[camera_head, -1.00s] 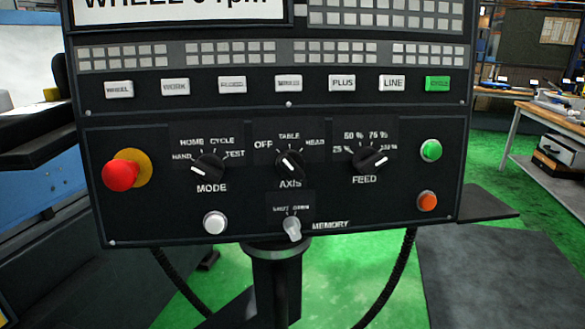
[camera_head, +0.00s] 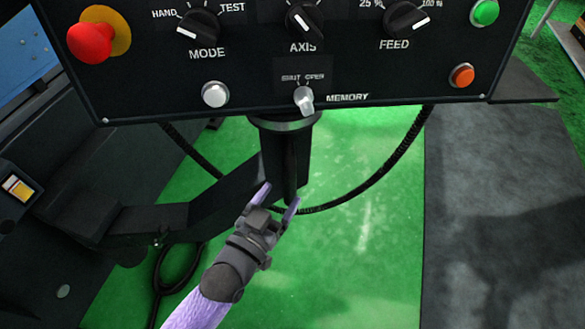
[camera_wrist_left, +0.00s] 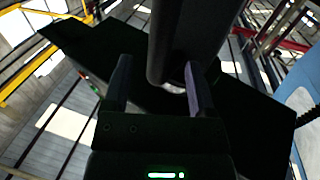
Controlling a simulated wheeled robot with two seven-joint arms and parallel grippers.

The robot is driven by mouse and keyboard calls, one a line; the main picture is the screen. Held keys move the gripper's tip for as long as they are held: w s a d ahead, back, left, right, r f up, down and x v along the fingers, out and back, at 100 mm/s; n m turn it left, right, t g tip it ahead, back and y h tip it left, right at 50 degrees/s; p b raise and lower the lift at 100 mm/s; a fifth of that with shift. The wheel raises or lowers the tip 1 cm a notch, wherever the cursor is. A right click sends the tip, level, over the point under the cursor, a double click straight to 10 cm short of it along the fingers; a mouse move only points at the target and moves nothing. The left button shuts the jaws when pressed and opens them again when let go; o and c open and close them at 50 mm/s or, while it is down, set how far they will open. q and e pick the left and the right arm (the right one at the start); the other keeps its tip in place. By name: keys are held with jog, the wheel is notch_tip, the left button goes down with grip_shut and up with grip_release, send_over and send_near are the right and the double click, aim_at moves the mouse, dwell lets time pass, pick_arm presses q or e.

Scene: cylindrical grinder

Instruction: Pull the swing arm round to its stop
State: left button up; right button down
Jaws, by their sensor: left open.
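The black control panel (camera_head: 240,95) hangs on a dark upright post (camera_head: 296,150). A dark flat arm (camera_head: 222,200), which looks like the swing arm, runs from the machine at the left to the post's foot. My left gripper (camera_head: 279,198) is open below the panel, its lilac fingers near the post's lower end. In the left wrist view, the dark post (camera_wrist_left: 188,40) comes down close to the gap between the open fingers (camera_wrist_left: 158,75). I cannot tell whether they touch it. The fingers hide part of the post's foot. My right gripper is not in view.
A black cable (camera_head: 390,165) loops from the panel to near the post's foot. The dark machine body (camera_head: 75,235) stands at the left. A dark grey slab (camera_head: 490,200) lies at the right.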

aim_at(286, 188)
pick_arm(q)
jog(key=x, duration=0.1)
jog(key=b+x, duration=0.1)
jog(key=x, duration=0.3)
jog(key=shift+w+d+f, duration=0.1)
jog(key=shift+w+f, duration=0.05)
jog(key=shift+f, duration=0.1)
jog(key=shift+w+d+b, duration=0.15)
jog(key=shift+w+b, duration=0.15)
jog(key=shift+b, duration=0.05)
jog(key=shift+w+d+r, duration=0.15)
jog(key=shift+w, duration=0.05)
jog(key=shift+c, duration=0.2)
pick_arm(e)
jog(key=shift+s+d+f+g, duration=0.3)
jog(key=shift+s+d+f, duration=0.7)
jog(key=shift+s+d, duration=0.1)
pick_arm(q)
grip_shut()
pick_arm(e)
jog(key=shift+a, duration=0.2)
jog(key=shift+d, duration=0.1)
